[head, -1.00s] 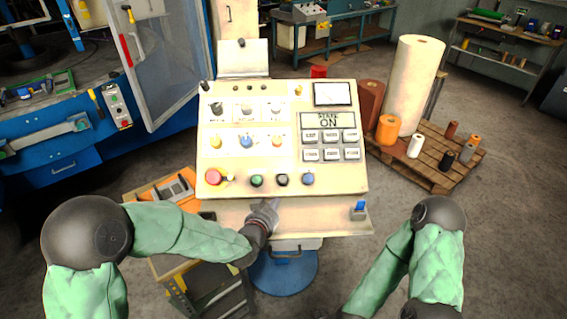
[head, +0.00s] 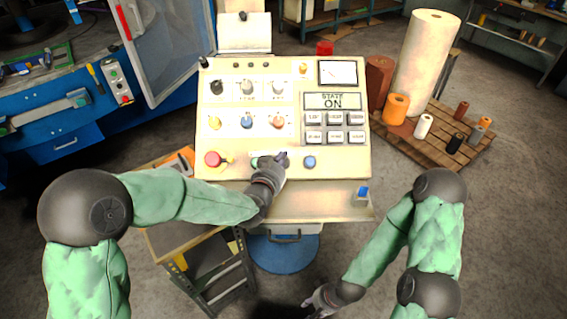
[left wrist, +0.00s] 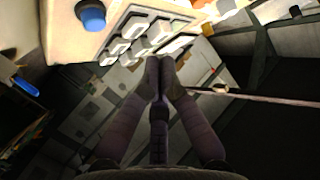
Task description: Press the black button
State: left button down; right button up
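The control panel (head: 240,175) is a cream, sloped board with a row of buttons along its lower part. The black button is covered by my left gripper (head: 281,158) in the head view, so I cannot tell whether they touch. That gripper is over the lower button row, just left of the blue button (head: 309,162). In the left wrist view, the left gripper's fingers (left wrist: 160,78) are together with nothing seen between them. A blue button (left wrist: 91,15) shows at the top left there. My right gripper (head: 318,301) hangs low, away from the panel; its fingers are too small to read.
A red button (head: 212,159) with a yellow part beside it is at the row's left end. The state display (head: 333,101) reads ON. A blue switch (head: 362,193) sits on the lower ledge at right. A pallet (head: 445,150) with rolls stands right of the panel.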

pick_arm(q)
jog(key=shift+w+f+b, duration=0.7)
jog(key=shift+f+b, duration=0.05)
jog(key=shift+f, duration=0.3)
jog(key=shift+w+f+b, duration=0.75)
jog(key=shift+f, duration=0.25)
jog(key=shift+w+f+b, duration=0.7)
jog(key=shift+f+b, duration=0.05)
jog(key=shift+f, duration=0.3)
jog(key=shift+f, duration=0.1)
jog(key=shift+w+f+b, duration=0.25)
jog(key=shift+b, duration=0.25)
jog(key=shift+w+f+b, duration=0.25)
jog(key=shift+f+b, duration=0.2)
jog(key=shift+b, duration=0.05)
jog(key=shift+s+r, duration=0.1)
jog(key=shift+r, duration=0.05)
jog(key=shift+s+r+p, duration=0.4)
jog(key=shift+s+r, duration=0.05)
jog(key=shift+r, duration=0.15)
